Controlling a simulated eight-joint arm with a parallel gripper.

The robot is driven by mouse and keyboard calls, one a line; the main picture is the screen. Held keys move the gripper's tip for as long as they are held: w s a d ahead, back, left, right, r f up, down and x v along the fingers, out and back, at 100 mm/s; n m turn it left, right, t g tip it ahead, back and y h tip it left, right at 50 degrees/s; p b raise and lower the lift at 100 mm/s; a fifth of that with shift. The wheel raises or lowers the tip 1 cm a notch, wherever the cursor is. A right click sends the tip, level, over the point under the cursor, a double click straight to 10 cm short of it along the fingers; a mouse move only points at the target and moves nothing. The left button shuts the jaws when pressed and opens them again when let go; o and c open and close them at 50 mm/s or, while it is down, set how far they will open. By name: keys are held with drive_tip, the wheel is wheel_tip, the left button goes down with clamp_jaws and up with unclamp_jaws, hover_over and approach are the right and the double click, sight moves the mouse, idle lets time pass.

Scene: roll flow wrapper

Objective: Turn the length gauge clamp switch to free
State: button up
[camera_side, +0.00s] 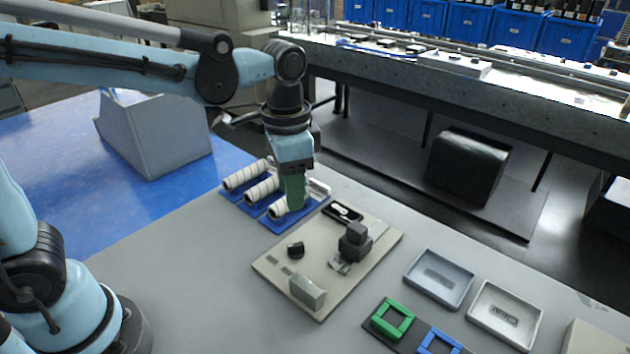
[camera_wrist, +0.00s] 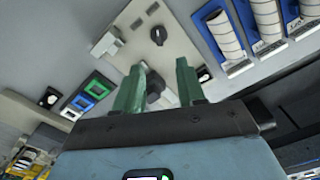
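A beige board (camera_side: 275,262) lies on the grey table and shows in the wrist view (camera_wrist: 182,45). It carries a round black knob (camera_side: 295,249), also in the wrist view (camera_wrist: 158,35), and a black plate with a white part (camera_side: 343,211). A dark stepped block (camera_side: 355,243) and a grey block (camera_side: 307,291) stand on it too. I cannot tell which part is the length gauge clamp switch, nor read its setting.
White rolls (camera_side: 243,176) lie on blue holders (camera_side: 253,206) behind and left of the board, close to my gripper. Right of the board are a grey tray (camera_side: 440,298), a white tray (camera_side: 528,341), a green frame (camera_side: 391,319) and a blue frame (camera_side: 438,343). Front left table is clear.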

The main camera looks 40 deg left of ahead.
sight(296, 245)
wheel_tip(296, 245, down, 12)
drive_tip(key=shift+d+f, duration=0.1)
idle(0.7)
drive_tip(key=shift+c, duration=0.4)
clamp_jaws()
